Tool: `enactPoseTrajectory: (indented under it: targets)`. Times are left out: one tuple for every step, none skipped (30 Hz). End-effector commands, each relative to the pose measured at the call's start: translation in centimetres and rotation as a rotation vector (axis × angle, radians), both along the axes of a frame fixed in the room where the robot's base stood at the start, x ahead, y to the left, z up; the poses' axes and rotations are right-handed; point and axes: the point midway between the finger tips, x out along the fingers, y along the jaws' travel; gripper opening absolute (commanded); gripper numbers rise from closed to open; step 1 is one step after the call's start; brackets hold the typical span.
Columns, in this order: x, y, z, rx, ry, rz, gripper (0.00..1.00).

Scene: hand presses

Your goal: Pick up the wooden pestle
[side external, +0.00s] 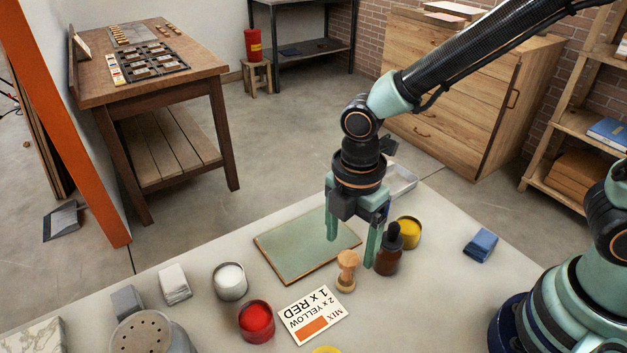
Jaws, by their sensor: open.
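The wooden pestle (346,271) stands upright on the pale work table, with a rounded top and a wider foot. It is just in front of the green glass plate (290,252) and behind the mixing card. My gripper (351,243) points down above this area, its two green fingers spread apart with nothing between them. The pestle is in front of and below the gap between the fingertips in the side view. The right finger shows close beside the dropper bottle; I cannot tell whether they touch.
A brown dropper bottle (388,252) stands right of the pestle, with a yellow pot (408,232) behind it. A red pot (256,321), a white pot (230,281) and the mixing card (314,315) lie left and front. A blue block (480,245) sits at right, with clear table around it.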

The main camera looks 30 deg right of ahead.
Motion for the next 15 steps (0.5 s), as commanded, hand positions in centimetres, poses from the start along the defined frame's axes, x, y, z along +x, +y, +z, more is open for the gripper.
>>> enactPoseTrajectory:
  targets:
    - [0.0,0.0,-0.3,-0.001,0.002,-0.001,0.82]
    - [0.0,0.0,-0.5,-0.001,0.002,-0.001,0.82]
    - [0.0,0.0,-0.7,0.000,0.001,-0.001,0.82]
    - [0.0,0.0,-0.9,0.000,0.001,-0.001,0.82]
    - [0.0,-0.1,-1.1,-0.001,0.002,-0.001,0.82]
    - [-0.1,-0.1,-1.6,-0.003,0.004,-0.002,0.82]
    - [-0.1,-0.1,-2.0,-0.002,0.004,-0.002,0.82]
    - [-0.1,-0.1,-2.5,-0.003,0.005,-0.002,0.82]
    - [-0.1,-0.2,-3.1,-0.003,0.005,-0.002,0.82]
    - [-0.1,-0.2,-3.5,-0.003,0.005,-0.002,0.82]
    - [0.0,-0.2,-3.9,-0.003,0.005,-0.002,0.82]
    - [0.0,-0.2,-4.4,-0.003,0.005,-0.002,0.82]
    - [0.0,-0.1,-4.7,-0.002,0.004,-0.002,0.82]
    - [0.0,-0.1,-5.0,-0.002,0.003,-0.002,0.82]
    - [0.0,-0.1,-5.3,-0.002,0.003,-0.002,0.82]
